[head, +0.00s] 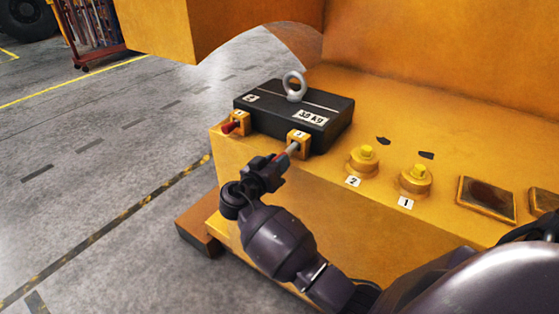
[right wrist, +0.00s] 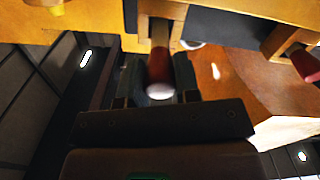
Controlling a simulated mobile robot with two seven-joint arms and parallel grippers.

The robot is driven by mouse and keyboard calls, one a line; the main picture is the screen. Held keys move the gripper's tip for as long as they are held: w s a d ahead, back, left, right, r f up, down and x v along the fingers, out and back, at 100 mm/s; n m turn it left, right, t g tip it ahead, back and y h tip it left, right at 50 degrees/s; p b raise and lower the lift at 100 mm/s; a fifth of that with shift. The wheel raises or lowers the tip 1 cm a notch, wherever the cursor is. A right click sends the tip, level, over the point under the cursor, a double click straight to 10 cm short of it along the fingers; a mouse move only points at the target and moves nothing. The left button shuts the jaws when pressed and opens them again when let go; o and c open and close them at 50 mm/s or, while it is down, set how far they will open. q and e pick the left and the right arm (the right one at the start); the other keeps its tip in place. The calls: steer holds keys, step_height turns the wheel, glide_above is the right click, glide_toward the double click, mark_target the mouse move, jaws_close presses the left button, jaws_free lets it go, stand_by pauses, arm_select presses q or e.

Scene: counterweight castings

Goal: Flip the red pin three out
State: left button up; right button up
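Red pin three (head: 280,158) sticks out toward me from the yellow bracket labelled 3 (head: 299,139), at the near edge of the black counterweight block (head: 285,101). It shows a grey shaft and a red grip. My right gripper (head: 273,166) is at the red grip. In the right wrist view the pin's red, pale-tipped end (right wrist: 160,75) lies between the two fingers (right wrist: 157,84), which stand apart with a visible gap on the left side. My left gripper is not in view.
A second red pin (head: 230,127) sits in another bracket at the block's left corner. Yellow knobs labelled 2 (head: 365,160) and 1 (head: 415,179) are to the right. Open floor (head: 110,150) lies left.

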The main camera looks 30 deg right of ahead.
steer(key=o, duration=0.5)
steer(key=shift+s+a, duration=0.1)
steer(key=shift+a, duration=0.05)
steer(key=shift+c, duration=0.2)
steer(key=v, duration=1)
steer(key=shift+s+a+b, duration=0.15)
steer(key=shift+a+b, duration=0.2)
steer(key=shift+b, duration=0.1)
steer(key=shift+f, duration=0.1)
steer(key=w+a+f+n+t+y, duration=0.2)
steer(key=w+a+n+t+y, duration=0.2)
steer(key=w+n+t+y, duration=0.4)
steer(key=s+a+f+n+y, duration=0.1)
steer(key=s+f+n+y, duration=0.4)
steer(key=y, duration=0.1)
steer(key=s+d+f+g, duration=0.1)
steer(key=s+d+f, duration=0.2)
steer(key=s, duration=0.6)
steer(key=s+d+f+m+g+y, duration=0.1)
steer(key=s+d+f, duration=0.2)
steer(key=s+f, duration=0.4)
steer(key=s+d+f+m+g+y, duration=0.1)
steer(key=s+d+f, duration=0.2)
steer(key=s, duration=0.8)
step_height(320, 180, down, 2)
steer(key=shift+f+g, duration=0.1)
steer(key=shift+g, duration=0.2)
